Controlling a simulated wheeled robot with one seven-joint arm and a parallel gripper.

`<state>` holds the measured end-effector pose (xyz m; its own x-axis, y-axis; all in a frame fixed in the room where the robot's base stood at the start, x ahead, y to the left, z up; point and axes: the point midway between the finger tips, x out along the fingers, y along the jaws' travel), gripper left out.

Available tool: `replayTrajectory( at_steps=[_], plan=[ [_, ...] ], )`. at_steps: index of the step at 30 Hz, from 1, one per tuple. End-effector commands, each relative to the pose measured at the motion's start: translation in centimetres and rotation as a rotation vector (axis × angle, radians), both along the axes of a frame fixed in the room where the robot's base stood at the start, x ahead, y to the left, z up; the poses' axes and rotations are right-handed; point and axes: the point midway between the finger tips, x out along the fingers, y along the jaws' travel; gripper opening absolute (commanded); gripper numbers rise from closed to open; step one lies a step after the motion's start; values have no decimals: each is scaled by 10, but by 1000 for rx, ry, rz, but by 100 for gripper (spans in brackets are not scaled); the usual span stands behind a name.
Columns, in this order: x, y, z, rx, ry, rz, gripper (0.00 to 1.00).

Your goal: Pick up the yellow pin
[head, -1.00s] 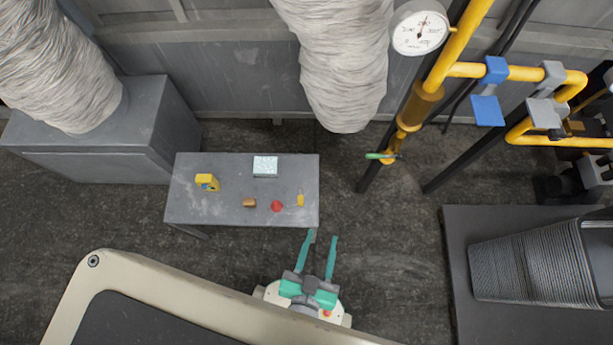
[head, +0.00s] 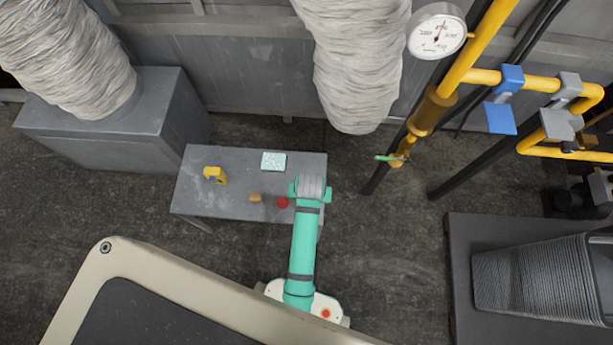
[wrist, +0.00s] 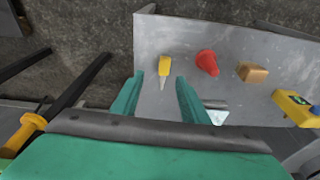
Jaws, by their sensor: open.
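The yellow pin (wrist: 164,67) shows in the wrist view, lying on the grey table (wrist: 200,38) near its edge, with its thin pale tip toward my gripper. My gripper (wrist: 158,82) is open and empty. Its two green fingers point toward the pin, which appears between and just beyond the fingertips. I cannot tell the height of the fingers above the table. In the head view my arm reaches over the table's right end and hides the pin and the fingers.
Left of my arm on the table are a red object (head: 282,202), a brown block (head: 255,197), a yellow device (head: 215,175) and a pale patterned box (head: 273,161). A yellow pipe (head: 450,70) stands at the right. Dark floor lies around the table.

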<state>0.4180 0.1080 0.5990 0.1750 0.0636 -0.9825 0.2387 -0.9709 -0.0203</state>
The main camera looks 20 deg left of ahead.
Motion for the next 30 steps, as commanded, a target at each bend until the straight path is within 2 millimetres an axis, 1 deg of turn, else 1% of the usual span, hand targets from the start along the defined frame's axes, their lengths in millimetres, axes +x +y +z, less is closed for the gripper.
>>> replayTrajectory(
  at_steps=[1,3,8,11,14,18,21,27,30],
  plan=[
    [10,5,6,-13,33,12,41],
    [15,8,12,-30,81,23,41],
    [21,11,23,-59,154,37,41],
    [22,12,23,-66,173,40,41],
    [22,12,12,-69,180,41,41],
    [22,12,-9,-69,178,41,41],
    [23,13,-21,-69,177,41,41],
    [23,14,-33,-68,175,41,41],
    [23,16,-44,-69,177,42,41]
  ],
)
